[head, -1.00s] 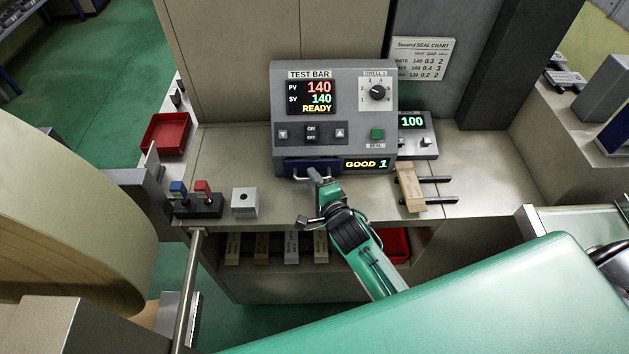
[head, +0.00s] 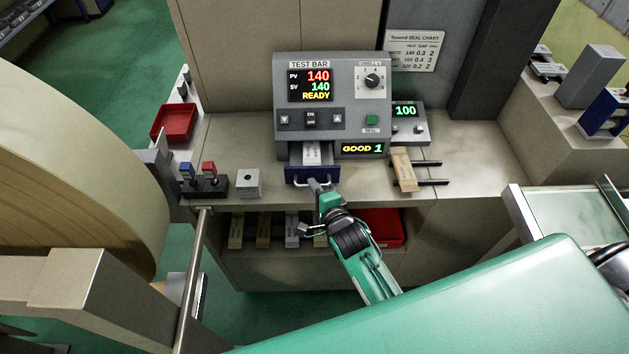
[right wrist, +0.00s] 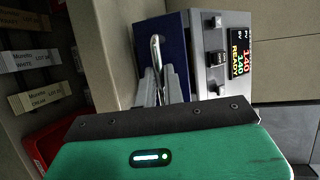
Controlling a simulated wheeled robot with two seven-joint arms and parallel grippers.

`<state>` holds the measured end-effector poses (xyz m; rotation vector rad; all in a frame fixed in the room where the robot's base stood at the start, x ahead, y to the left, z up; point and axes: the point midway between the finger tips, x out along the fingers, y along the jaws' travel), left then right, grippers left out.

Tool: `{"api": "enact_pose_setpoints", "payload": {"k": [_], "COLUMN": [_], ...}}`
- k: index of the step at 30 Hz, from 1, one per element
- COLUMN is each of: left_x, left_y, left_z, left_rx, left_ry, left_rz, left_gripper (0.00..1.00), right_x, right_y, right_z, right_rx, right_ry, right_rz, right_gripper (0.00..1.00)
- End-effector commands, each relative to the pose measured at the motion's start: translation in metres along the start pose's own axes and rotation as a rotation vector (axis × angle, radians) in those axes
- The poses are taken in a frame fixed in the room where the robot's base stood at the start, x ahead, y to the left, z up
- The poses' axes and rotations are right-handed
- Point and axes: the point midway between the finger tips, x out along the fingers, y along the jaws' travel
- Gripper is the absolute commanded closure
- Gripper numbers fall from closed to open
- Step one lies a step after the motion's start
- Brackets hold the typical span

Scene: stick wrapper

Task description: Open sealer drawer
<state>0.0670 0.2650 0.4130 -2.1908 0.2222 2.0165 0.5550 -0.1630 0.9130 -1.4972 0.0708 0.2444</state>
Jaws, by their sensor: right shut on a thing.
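The grey sealer (head: 335,75), labelled TEST BAR, stands on the bench and its screen reads 140, 140, READY. Its blue-fronted drawer (head: 303,174) is pulled out toward me, with a pale labelled piece (head: 312,154) lying inside. My right gripper (head: 316,184) is shut on the metal handle of the drawer. In the right wrist view the fingers (right wrist: 157,88) close around the handle (right wrist: 157,50) in front of the blue drawer front (right wrist: 178,50). My left gripper is not in view.
A small scale (head: 408,122) reading 100 and a tan block (head: 404,168) on dark rails sit right of the sealer. A switch box (head: 204,186) and metal cube (head: 248,183) stand left. Labelled bars (head: 263,230) and a red bin (head: 383,228) are on the shelf below.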

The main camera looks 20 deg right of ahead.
Motion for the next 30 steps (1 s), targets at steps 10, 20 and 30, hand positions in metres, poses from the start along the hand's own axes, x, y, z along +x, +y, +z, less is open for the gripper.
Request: {"api": "enact_pose_setpoints", "payload": {"k": [10,20,30], "left_x": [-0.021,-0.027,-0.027], "left_y": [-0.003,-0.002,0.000], "left_z": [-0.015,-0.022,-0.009], "left_rx": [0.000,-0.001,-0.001], "left_ry": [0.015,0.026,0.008], "left_rz": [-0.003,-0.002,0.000], "left_gripper": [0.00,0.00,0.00], "right_x": [-0.065,-0.090,-0.093], "right_y": [0.011,0.018,0.020], "right_z": [0.026,0.037,0.038], "right_rx": [0.002,-0.001,-0.001], "right_ry": [0.001,0.000,-0.001], "right_rz": [-0.004,-0.006,-0.004], "right_gripper": [1.00,1.00,1.00]}}
